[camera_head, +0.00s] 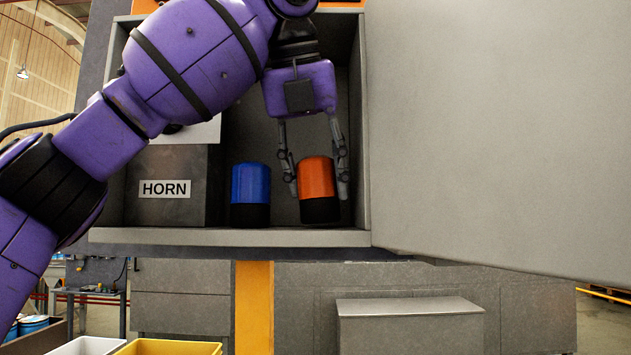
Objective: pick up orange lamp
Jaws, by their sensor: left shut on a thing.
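The orange lamp (316,178) has an orange upper part and a black base. It stands upright inside an open grey cabinet compartment (230,237), at its right side. My left gripper (317,188) reaches down from above, with one finger on each side of the lamp, and is shut on it. The lamp's base appears at the compartment floor; I cannot tell whether it is lifted. A blue lamp (251,185) of like shape stands upright just left of the orange one, apart from it. My right gripper is not in view.
A grey box marked HORN (165,189) fills the compartment's left side. A large grey door (500,120) stands open at the right. Below are a grey box (410,322), a yellow bin (168,348) and a white bin (85,346). A workbench (95,292) stands at the lower left.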

